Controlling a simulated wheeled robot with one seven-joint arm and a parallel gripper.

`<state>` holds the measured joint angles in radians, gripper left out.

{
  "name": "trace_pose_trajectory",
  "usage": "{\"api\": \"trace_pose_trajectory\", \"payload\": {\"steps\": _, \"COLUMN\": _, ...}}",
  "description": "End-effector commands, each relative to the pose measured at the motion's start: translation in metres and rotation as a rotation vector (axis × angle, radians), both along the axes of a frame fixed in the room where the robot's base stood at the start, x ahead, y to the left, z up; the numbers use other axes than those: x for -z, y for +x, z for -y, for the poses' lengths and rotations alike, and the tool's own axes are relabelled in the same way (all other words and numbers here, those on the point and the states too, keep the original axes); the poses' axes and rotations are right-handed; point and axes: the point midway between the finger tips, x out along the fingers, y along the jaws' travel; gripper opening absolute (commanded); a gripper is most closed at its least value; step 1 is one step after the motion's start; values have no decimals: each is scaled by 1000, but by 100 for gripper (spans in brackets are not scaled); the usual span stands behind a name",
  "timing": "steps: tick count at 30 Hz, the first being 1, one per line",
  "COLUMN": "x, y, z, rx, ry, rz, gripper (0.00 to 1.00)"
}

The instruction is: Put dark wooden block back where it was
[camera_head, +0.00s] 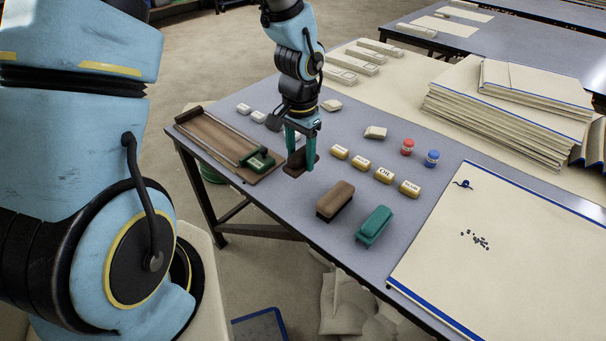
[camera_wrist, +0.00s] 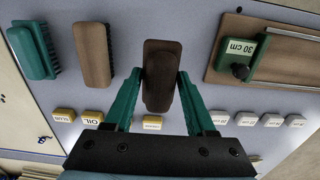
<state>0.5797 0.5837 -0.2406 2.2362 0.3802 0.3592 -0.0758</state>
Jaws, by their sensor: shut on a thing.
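The dark wooden block (camera_head: 295,161) is between the fingers of my gripper (camera_head: 301,166) on the grey-blue table. In the wrist view the dark block (camera_wrist: 159,72) stands lengthwise between the two green fingertips of my gripper (camera_wrist: 157,84), which are shut on it. Part of the block is hidden behind the fingers in the head view. I cannot tell whether its underside touches the table.
Left of my gripper is a brown board (camera_head: 215,145) with a green 30 cm stop (camera_head: 258,162). A brown brush (camera_head: 335,200) and a green brush (camera_head: 374,225) lie to the right, near yellow labelled blocks (camera_head: 384,175).

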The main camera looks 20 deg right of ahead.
Motion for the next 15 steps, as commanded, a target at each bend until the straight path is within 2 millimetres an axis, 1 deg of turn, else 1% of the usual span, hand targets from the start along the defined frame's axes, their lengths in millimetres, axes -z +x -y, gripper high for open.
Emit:
{"api": "trace_pose_trajectory", "payload": {"steps": 1, "x": 9, "y": -1, "z": 0, "rx": 3, "ry": 3, "rz": -3, "gripper": 4}}
{"api": "trace_pose_trajectory", "payload": {"steps": 7, "x": 28, "y": 0, "z": 0, "rx": 1, "ry": 2, "rz": -1, "gripper": 4}}
{"api": "trace_pose_trajectory", "payload": {"steps": 12, "x": 53, "y": -1, "z": 0, "rx": 2, "ry": 3, "rz": -1, "gripper": 4}}
{"api": "trace_pose_trajectory", "payload": {"steps": 15, "x": 62, "y": 0, "z": 0, "rx": 3, "ry": 1, "rz": 0, "gripper": 4}}
